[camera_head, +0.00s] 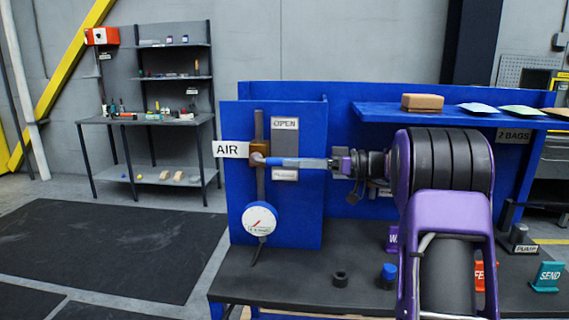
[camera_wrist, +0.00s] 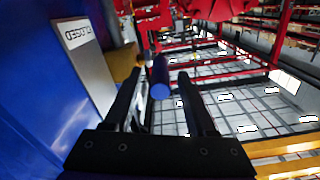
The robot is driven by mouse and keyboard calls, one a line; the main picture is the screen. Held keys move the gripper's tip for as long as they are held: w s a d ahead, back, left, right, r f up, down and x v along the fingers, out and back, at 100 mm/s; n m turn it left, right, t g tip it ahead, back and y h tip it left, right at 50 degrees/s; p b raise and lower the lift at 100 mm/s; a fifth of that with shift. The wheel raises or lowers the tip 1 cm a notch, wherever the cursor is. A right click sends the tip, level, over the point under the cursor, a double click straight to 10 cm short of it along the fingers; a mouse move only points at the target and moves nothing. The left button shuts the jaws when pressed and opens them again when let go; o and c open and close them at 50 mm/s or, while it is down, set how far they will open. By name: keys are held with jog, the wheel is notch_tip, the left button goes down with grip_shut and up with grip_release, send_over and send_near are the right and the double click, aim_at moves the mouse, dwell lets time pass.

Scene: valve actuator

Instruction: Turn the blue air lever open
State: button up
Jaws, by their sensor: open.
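The blue air lever (camera_head: 295,162) lies horizontal in the head view, reaching right from the brass valve (camera_head: 258,152) beside the AIR sign (camera_head: 231,149). An OPEN label (camera_head: 285,124) is above it and another small label (camera_head: 285,175) just below it. My gripper (camera_head: 335,163) is at the lever's right end. In the wrist view, the lever's round blue end (camera_wrist: 160,80) shows between the two spread fingers of my gripper (camera_wrist: 161,92). The fingers look apart from it; exact contact cannot be told. The CLOSED label (camera_wrist: 84,37) shows there upside down.
A round gauge (camera_head: 260,218) is below the valve on the blue panel (camera_head: 305,218). A shelf (camera_head: 380,113) with a brown block (camera_head: 422,102) runs above my arm. A black ring (camera_head: 340,278) and a blue-topped part (camera_head: 388,275) stand on the dark bench top.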

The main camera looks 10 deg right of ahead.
aim_at(276, 161)
jog(key=shift+x, duration=1.45)
jog(key=shift+c, duration=0.3)
grip_shut()
